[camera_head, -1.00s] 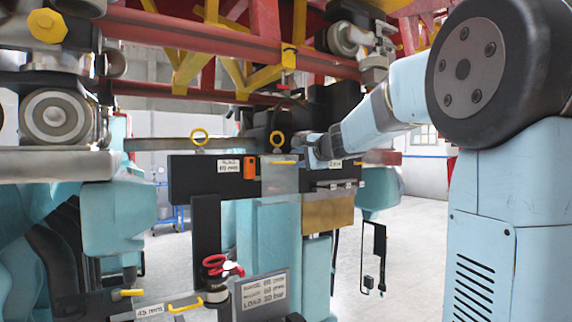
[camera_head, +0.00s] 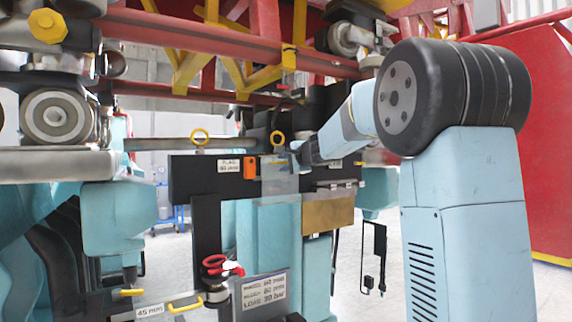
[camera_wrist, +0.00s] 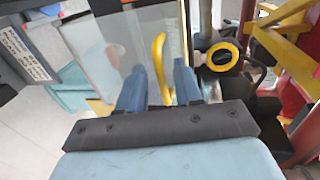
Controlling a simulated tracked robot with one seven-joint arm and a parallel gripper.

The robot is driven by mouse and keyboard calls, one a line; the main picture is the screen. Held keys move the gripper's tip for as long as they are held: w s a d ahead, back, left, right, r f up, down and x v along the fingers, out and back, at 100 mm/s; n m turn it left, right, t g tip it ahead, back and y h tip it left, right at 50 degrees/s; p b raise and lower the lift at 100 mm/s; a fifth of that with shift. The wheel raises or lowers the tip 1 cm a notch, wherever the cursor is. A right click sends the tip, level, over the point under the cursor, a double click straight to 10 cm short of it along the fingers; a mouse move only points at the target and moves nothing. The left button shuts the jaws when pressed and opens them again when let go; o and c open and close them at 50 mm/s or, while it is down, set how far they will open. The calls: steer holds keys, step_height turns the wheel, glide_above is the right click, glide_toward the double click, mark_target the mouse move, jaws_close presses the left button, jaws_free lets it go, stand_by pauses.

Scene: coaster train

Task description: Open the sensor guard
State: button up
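The sensor guard appears to be a clear panel (camera_head: 280,184) with a yellow handle, on the black beam in the head view. In the wrist view the clear panel (camera_wrist: 105,45) fills the upper middle, and its yellow handle (camera_wrist: 160,62) stands upright in the picture. My gripper (camera_wrist: 160,88) is open, with one blue finger on each side of the handle's lower part. The handle is closer to the right finger; I cannot tell whether they touch. In the head view my gripper (camera_head: 298,152) is beside the panel's upper right, its fingertips hard to make out.
A yellow ring (camera_head: 277,138) is just above the panel and also shows right of my fingers in the wrist view (camera_wrist: 222,56). An orange block (camera_head: 249,168) is on the beam to the left. Red and yellow framework (camera_head: 220,45) hangs overhead. Red-handled parts (camera_head: 222,266) are lower down.

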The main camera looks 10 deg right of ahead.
jaws_close()
steer(key=shift+f, duration=0.1)
stand_by(1.1)
